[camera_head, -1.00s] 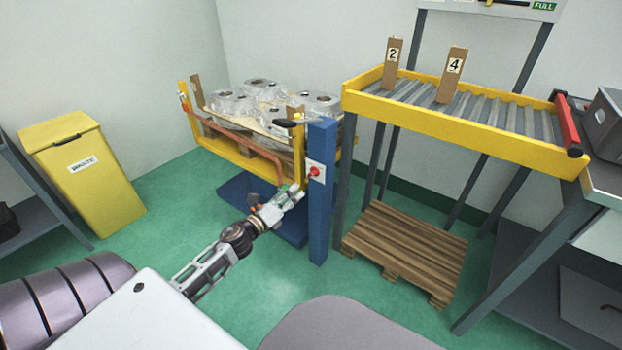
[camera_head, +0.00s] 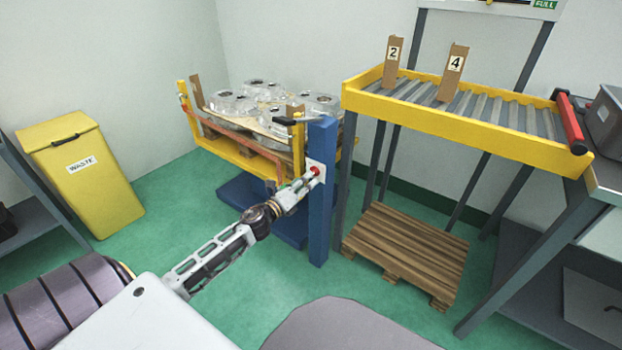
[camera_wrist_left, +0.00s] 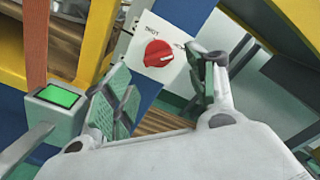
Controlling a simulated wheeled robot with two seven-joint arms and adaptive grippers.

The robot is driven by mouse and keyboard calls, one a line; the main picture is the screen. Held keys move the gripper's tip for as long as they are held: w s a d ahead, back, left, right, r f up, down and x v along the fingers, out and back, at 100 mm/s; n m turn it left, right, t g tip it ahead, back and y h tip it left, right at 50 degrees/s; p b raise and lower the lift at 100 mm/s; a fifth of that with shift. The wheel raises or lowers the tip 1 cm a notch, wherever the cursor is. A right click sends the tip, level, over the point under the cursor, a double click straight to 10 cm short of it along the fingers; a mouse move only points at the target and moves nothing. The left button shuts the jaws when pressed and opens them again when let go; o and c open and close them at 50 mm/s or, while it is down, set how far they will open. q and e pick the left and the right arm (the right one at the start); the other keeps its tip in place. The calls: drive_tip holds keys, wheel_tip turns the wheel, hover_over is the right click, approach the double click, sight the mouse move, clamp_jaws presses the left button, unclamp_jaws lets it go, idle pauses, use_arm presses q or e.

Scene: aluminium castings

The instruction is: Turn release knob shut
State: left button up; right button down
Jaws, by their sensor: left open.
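The red release knob (camera_wrist_left: 158,53) sits on a white plate (camera_wrist_left: 178,72) with lettering. The word on its left reads "SHUT"; the lettering on its right is partly hidden by a finger. In the head view the knob (camera_head: 315,170) is on the blue post (camera_head: 321,220). My left gripper (camera_head: 307,181) is right in front of the plate. In the wrist view my left gripper (camera_wrist_left: 165,90) is open, its two fingers on either side below the knob, with nothing between the pads. I cannot tell whether a fingertip touches the plate. My right gripper is not in view.
A box with a green lit face (camera_wrist_left: 60,97) is beside the left finger. A yellow frame (camera_head: 240,157) holds a pallet of castings (camera_head: 262,95). A roller conveyor (camera_head: 450,105) and wooden pallet (camera_head: 405,250) stand to the right.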

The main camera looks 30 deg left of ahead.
use_arm(q)
drive_tip(key=shift+w+d+b, duration=0.15)
drive_tip(key=shift+w+b, duration=0.3)
drive_tip(key=shift+w, duration=1.75)
drive_tip(key=shift+c, duration=0.2)
drive_tip(key=c, duration=1)
